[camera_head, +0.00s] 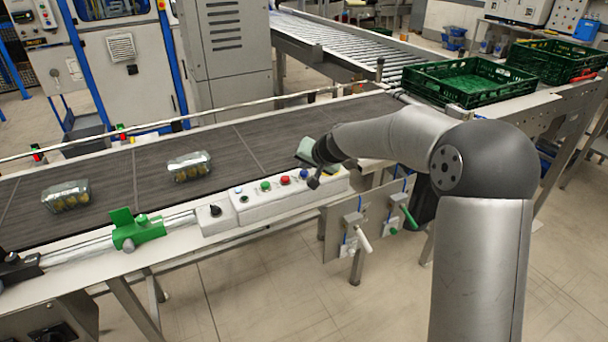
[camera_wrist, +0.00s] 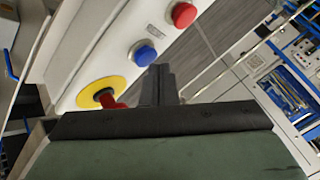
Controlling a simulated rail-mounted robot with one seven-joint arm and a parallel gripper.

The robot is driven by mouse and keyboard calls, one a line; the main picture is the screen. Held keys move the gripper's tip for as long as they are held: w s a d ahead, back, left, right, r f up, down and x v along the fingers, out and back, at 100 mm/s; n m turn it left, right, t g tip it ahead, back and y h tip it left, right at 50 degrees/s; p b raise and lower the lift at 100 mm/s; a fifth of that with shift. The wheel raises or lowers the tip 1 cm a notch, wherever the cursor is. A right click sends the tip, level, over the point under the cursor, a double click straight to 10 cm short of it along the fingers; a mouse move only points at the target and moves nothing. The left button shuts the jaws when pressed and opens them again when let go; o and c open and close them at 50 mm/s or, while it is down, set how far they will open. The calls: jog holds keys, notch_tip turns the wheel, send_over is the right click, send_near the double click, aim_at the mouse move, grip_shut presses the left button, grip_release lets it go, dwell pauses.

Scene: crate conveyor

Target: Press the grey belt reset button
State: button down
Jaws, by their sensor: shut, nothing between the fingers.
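The white control box (camera_head: 262,203) runs along the near edge of the conveyor. A small dark grey button (camera_head: 243,198) sits near its left part, left of the green button (camera_head: 265,186); it looks like the grey reset button, but it is small. The grey button does not show in the wrist view. My gripper (camera_head: 314,183) is over the right end of the box, and its closed fingers (camera_wrist: 160,84) hold nothing. In the wrist view they lie beside the blue button (camera_wrist: 145,54) and the red-and-yellow emergency stop (camera_wrist: 98,96). I cannot tell whether they touch the box.
A red button (camera_head: 285,180) and a black knob (camera_head: 215,210) are also on the box. Two clear packs (camera_head: 189,166) (camera_head: 66,195) lie on the dark belt (camera_head: 120,172). A green clamp (camera_head: 135,230) is on the rail. Green crates (camera_head: 470,99) stand at the back right.

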aim_at(306, 174)
jog(key=shift+f+b, duration=0.5)
jog(key=shift+b, duration=0.05)
dwell(0.7)
jog(key=shift+r, duration=0.15)
jog(key=shift+r+p, duration=0.5)
jog(key=shift+r, duration=0.25)
jog(key=shift+r, duration=0.1)
jog(key=shift+r+p, duration=1.55)
jog(key=shift+r, duration=0.9)
jog(key=s+d+f+g+h, duration=0.2)
jog(key=s+d, duration=0.4)
jog(key=s, duration=0.8)
jog(key=s+d+f+n+g+h, duration=0.1)
jog(key=s+d, duration=0.5)
jog(key=s, duration=0.8)
jog(key=s+d+f+g+h, duration=0.2)
jog(key=s+d+g, duration=0.2)
jog(key=s, duration=1)
jog(key=d, duration=0.2)
jog(key=shift+s+d+f+n+h, duration=0.3)
jog(key=shift+s+d+f+n, duration=0.05)
jog(key=shift+n, duration=0.05)
